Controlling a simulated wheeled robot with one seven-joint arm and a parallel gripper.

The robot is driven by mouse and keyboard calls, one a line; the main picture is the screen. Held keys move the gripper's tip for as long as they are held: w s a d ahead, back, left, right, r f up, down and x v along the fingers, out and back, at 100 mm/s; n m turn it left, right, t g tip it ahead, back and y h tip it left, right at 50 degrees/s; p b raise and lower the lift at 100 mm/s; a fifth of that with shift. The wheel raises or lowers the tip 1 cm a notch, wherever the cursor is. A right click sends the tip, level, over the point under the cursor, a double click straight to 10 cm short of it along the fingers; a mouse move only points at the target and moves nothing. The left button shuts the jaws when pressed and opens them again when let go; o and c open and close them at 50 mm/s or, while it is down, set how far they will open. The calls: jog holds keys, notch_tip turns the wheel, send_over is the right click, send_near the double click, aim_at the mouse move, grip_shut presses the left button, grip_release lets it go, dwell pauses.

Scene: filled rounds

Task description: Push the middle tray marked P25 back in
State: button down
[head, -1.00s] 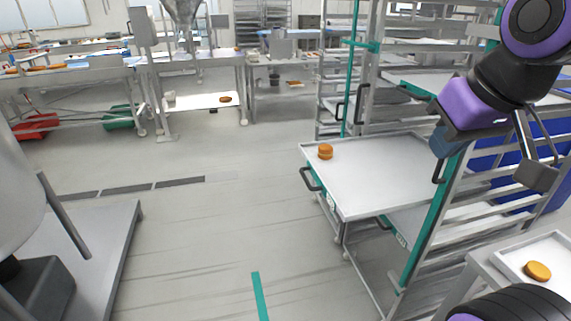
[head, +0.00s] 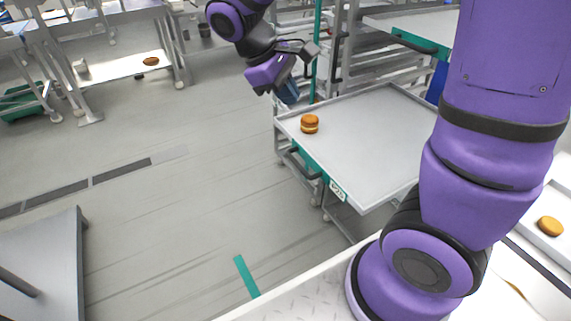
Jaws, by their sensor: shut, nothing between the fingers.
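The pulled-out tray (head: 375,135) juts from the rack at the right middle of the head view. It is a flat pale tray with a teal front, a dark handle (head: 300,163) and a small white label (head: 337,190) that seems to read P25. A filled round (head: 309,124), orange-brown with a pale band, stands on it near its front left corner. My arm hides the tray's near right part.
Another tray with a teal front (head: 420,44) sits higher in the rack, at the right. A tray with one round (head: 550,226) lies at the far right. A grey platform (head: 45,265) stands at lower left. The floor (head: 190,215) left of the rack is clear.

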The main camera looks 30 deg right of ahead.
jog(key=w+a+f+n+t+h, duration=0.1)
jog(key=w+a+f+n+h, duration=0.25)
jog(key=f, duration=0.55)
jog(key=w+a+f+n+t+h, duration=0.1)
jog(key=w+a+f+n+h, duration=0.2)
jog(key=f, duration=0.5)
jog(key=w+a+f+n+t+h, duration=0.1)
jog(key=a+f+n+h, duration=0.3)
jog(key=f, duration=0.5)
jog(key=d+f, duration=0.2)
jog(key=d, duration=1.2)
jog(key=shift+w+d+f, duration=0.15)
jog(key=shift+w, duration=0.1)
jog(key=shift+n, duration=0.25)
